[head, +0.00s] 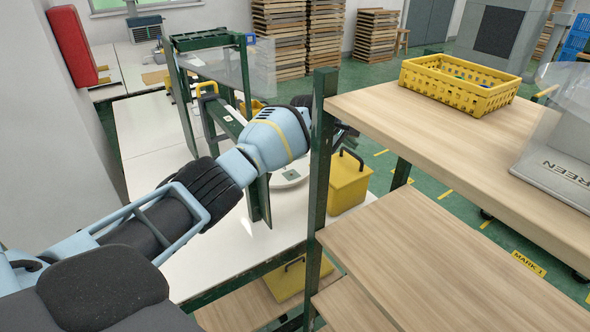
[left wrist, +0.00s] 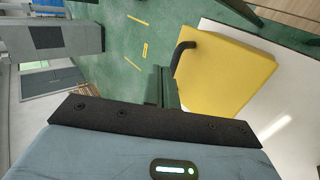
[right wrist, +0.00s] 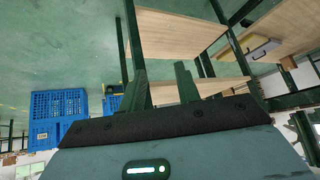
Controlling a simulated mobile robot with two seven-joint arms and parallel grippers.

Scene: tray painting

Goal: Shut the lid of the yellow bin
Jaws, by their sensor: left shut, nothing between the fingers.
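The yellow bin (head: 348,190) stands on the white table, partly behind a green post. Its yellow lid (left wrist: 225,75) with a dark handle (left wrist: 183,56) fills the right of the left wrist view. The lid looks flat over the bin, and no opening shows. My left gripper (head: 343,132) is shut and empty, just above the bin in the head view and partly hidden by the post. Its fingers (left wrist: 162,86) show beside the lid's handle end; contact cannot be told. My right gripper (right wrist: 161,85) is open and empty, away from the bin.
A green post (head: 320,150) and wooden shelves (head: 440,250) stand right of my left arm. A yellow basket (head: 460,85) is on the upper shelf. Another yellow bin (head: 298,280) sits below the table. Blue crates (right wrist: 58,115) show in the right wrist view.

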